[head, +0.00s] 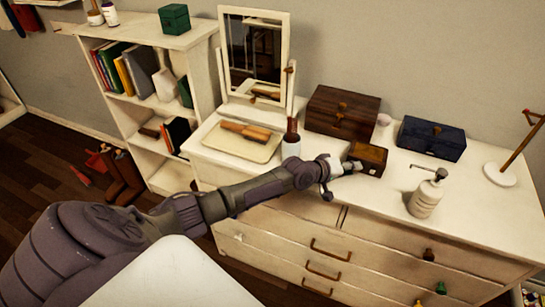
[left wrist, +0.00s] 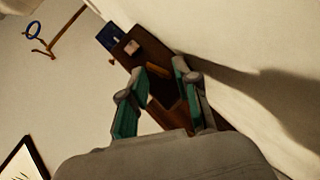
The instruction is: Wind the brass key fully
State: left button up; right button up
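A small brown wooden box (head: 369,158) sits near the front middle of the white dresser top. My left gripper (head: 346,166) is at the box's left side, low over the dresser. In the left wrist view the teal-padded fingers of my left gripper (left wrist: 160,80) are apart, with the dark brown box (left wrist: 140,47) beyond and between them. A small orange-brown bar (left wrist: 157,71) shows between the fingertips; I cannot tell whether it is the brass key or whether the fingers touch it. No key shows clearly in the head view. My right gripper is not in view.
A white pump bottle (head: 426,196) stands right of the small box. A larger brown box (head: 341,112) and a navy box (head: 431,138) stand behind. A cup with a brush (head: 291,146) and a tray (head: 263,154) lie left. The front right of the dresser top is clear.

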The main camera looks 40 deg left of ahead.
pick_arm(q)
jog(key=f+n+t+h+b, duration=0.1)
jog(key=b, duration=0.5)
jog(key=shift+a+f, duration=0.1)
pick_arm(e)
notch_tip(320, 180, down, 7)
pick_arm(q)
jog(key=p+v, duration=0.1)
jog(key=v, duration=0.2)
jog(key=shift+s+a+r+p, duration=0.1)
jog(key=shift+s+r+p, duration=0.05)
jog(key=shift+r+p, duration=0.25)
jog(key=v, duration=1)
jog(key=s+a+f+m+g+y+p, duration=0.1)
jog(key=s+f, duration=0.3)
jog(key=f, duration=0.5)
jog(key=s+a+f+m+g+y+p, duration=0.1)
jog(key=s+f, duration=0.3)
jog(key=f, duration=0.5)
jog(key=s+a+f+m+g+y+p, duration=0.1)
jog(key=s+a+f+m+g+y, duration=0.1)
jog(key=f, duration=0.8)
jog(key=shift+s+a+y, duration=0.6)
jog(key=shift+s+a, duration=0.1)
jog(key=shift+s, duration=0.25)
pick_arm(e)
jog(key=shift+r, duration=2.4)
pick_arm(q)
jog(key=shift+f, duration=0.1)
